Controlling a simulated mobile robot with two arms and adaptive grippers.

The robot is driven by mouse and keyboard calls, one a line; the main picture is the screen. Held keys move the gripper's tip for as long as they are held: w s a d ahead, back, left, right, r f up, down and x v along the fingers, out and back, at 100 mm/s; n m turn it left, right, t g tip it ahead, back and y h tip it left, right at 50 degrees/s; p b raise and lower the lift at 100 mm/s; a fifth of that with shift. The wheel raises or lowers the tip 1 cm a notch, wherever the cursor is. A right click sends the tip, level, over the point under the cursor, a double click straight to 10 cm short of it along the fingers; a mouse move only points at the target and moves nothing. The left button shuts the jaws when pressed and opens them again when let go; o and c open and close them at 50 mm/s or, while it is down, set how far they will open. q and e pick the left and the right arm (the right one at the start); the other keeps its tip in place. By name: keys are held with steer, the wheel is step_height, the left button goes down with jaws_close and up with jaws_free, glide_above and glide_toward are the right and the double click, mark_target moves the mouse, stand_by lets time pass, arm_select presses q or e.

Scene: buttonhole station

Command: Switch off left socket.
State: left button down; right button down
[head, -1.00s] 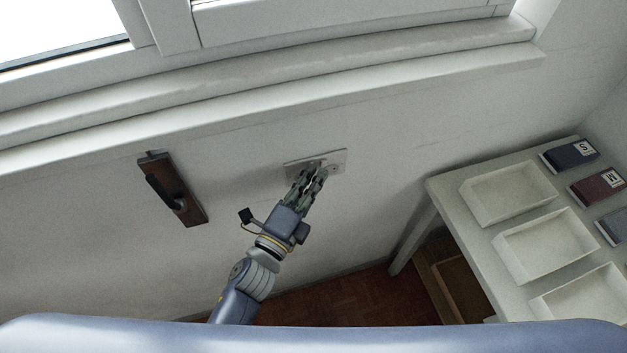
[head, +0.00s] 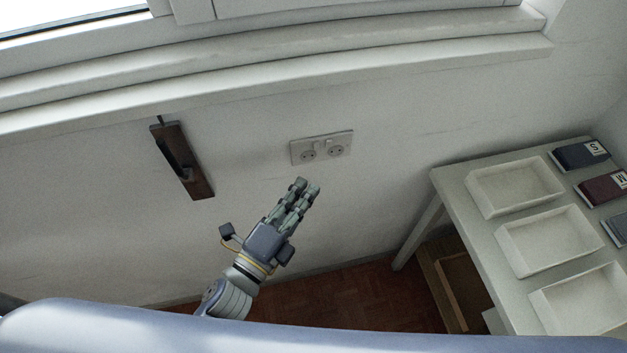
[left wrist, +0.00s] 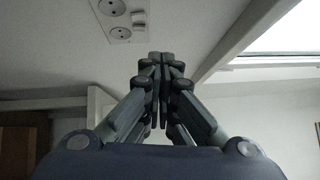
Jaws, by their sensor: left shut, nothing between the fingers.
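The plate also shows at the top left of the left wrist view (left wrist: 122,16). The switch positions are too small to tell. My left gripper (head: 309,186) is shut and empty, below the plate and apart from it. In the left wrist view its fingertips (left wrist: 161,62) meet. My right gripper is not in view.
A dark wooden board with a black handle (head: 182,160) is on the wall at left. A white table (head: 456,208) at right bears open trays (head: 513,217) and several labelled boxes (head: 580,154). The window sill (head: 300,87) runs above. The wall around the socket is clear.

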arm_select(q)
steer(key=v, duration=0.2)
steer(key=shift+s+a+r, duration=0.1)
steer(key=shift+s+r, duration=0.15)
steer(key=shift+s, duration=0.1)
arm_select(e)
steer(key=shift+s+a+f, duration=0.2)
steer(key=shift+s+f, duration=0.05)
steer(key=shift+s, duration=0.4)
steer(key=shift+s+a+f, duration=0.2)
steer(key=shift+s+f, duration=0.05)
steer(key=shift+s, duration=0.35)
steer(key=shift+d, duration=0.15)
